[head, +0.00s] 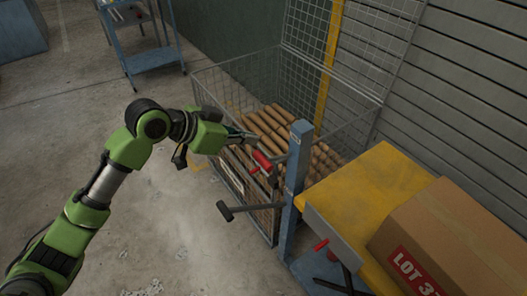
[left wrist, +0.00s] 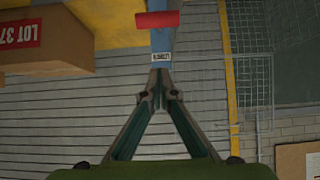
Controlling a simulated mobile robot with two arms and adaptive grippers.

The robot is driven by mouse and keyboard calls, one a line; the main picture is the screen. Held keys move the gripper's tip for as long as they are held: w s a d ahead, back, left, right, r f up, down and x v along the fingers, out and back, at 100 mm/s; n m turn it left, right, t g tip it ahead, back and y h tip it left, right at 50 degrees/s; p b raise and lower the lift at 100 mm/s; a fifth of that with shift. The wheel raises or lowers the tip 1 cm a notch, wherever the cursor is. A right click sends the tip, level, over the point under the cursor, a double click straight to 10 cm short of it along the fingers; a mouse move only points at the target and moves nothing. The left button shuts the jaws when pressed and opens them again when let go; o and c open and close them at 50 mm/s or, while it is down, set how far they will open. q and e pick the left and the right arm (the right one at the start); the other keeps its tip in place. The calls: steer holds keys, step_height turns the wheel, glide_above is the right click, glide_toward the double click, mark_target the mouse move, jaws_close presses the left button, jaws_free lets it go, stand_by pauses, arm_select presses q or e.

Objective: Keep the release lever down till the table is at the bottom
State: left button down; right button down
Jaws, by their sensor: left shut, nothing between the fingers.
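The table is a yellow lift platform (head: 360,180) beside a blue post (head: 293,200). It stands well above the floor. A red-gripped lever (head: 262,160) sits at the post's left side. It also shows in the left wrist view (left wrist: 157,19), just beyond the fingertips. Another red grip (head: 321,245) shows below the platform's near edge; I cannot tell for sure which is the release lever. My left gripper (head: 248,137) is shut and empty, close to the upper red grip; contact cannot be told. Its fingertips meet in the left wrist view (left wrist: 159,82). My right gripper is not in view.
A carton marked LOT 37 (head: 455,235) sits on the platform. A wire cage (head: 232,83) full of brown rolls (head: 265,125) stands behind the post. A black lever or pedal (head: 228,210) juts left from the post. The floor at left is clear.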

mark_target(264, 158)
arm_select(q)
steer(key=p+x, duration=0.2)
steer(key=x, duration=0.7)
steer(key=shift+d, duration=0.15)
steer(key=shift+s+a+f+p, duration=0.2)
steer(key=shift+a+f+p, duration=0.2)
steer(key=shift+f, duration=0.15)
steer(key=shift+s+a+f+p, duration=0.2)
steer(key=shift+a+f+p, duration=0.2)
steer(key=shift+f, duration=0.15)
steer(key=shift+s+a+f, duration=0.3)
steer(key=shift+s+a, duration=0.1)
steer(key=shift+a, duration=0.05)
steer(key=shift+w+d, duration=0.1)
